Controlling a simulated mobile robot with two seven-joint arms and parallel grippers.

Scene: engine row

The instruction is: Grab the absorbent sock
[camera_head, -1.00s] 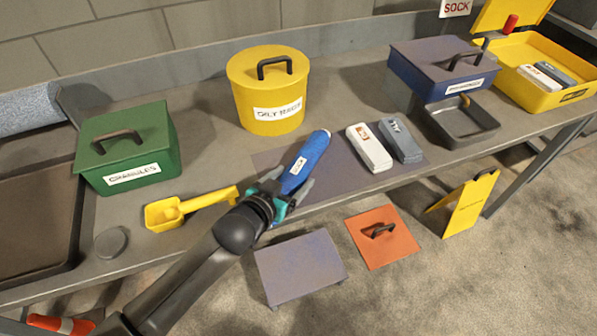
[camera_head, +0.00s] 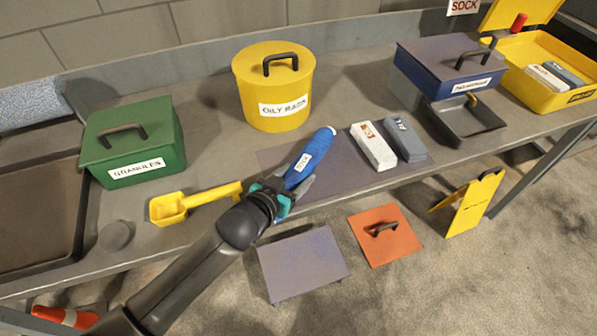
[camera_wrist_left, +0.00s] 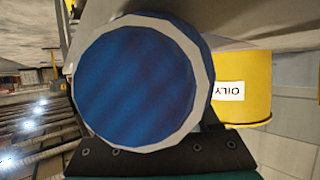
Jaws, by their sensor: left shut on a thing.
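The absorbent sock (camera_head: 312,155) is a blue roll with a white label, at the front middle of the bench in the head view. My left gripper (camera_head: 284,190) is shut on its near end. In the left wrist view the blue round end of the sock (camera_wrist_left: 140,85) with a pale rim fills the middle, close to the camera. The sock lies over the dark mat (camera_head: 340,178); whether it touches the mat I cannot tell. My right gripper is not in view.
A white box (camera_head: 373,147) and a grey box (camera_head: 405,138) stand right of the sock. A yellow scoop (camera_head: 190,203) lies to the left. Behind are a green granules box (camera_head: 133,145) and a yellow oily rags bin (camera_head: 273,88), also in the wrist view (camera_wrist_left: 243,90).

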